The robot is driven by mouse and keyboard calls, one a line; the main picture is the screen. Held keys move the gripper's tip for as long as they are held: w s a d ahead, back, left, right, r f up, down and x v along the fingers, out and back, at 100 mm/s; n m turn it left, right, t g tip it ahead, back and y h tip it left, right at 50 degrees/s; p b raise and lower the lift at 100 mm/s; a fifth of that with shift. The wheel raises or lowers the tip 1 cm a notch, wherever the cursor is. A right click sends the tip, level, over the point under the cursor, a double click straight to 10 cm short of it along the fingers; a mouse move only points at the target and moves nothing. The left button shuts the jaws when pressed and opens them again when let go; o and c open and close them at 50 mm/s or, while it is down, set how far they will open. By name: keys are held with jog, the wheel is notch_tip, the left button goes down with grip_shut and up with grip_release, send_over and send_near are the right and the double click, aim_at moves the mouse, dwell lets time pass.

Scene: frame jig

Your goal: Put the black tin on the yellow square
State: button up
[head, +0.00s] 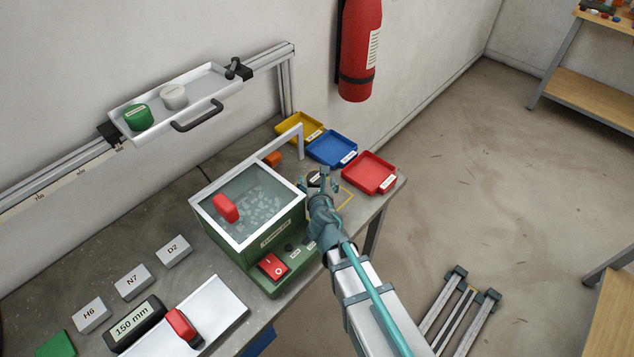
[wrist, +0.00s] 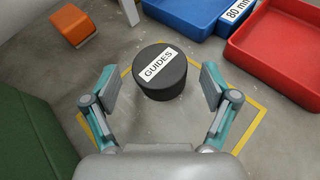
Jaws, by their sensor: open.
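The black tin (wrist: 160,80) with a white label reading "GUIDES" stands upright in the wrist view, inside the yellow square outline (wrist: 249,131) on the grey table, toward its far side. In the head view the tin (head: 316,179) is partly hidden by my gripper, and part of the yellow outline (head: 347,198) shows to its right. My gripper (wrist: 160,92) is open, with one finger on each side of the tin. A gap shows between each finger and the tin. In the head view my gripper (head: 322,182) is low over the table.
A green machine (head: 262,242) with a glass-topped lid stands left of my gripper. Yellow (head: 300,128), blue (head: 331,149) and red (head: 369,173) trays line the far table edge. A shelf tray (head: 190,100) holds green and grey tins.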

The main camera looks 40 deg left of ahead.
jog(key=shift+r, duration=0.2)
jog(key=b+v, duration=0.1)
jog(key=v, duration=0.6)
jog(key=shift+s+d+r, duration=0.15)
jog(key=shift+s, duration=0.05)
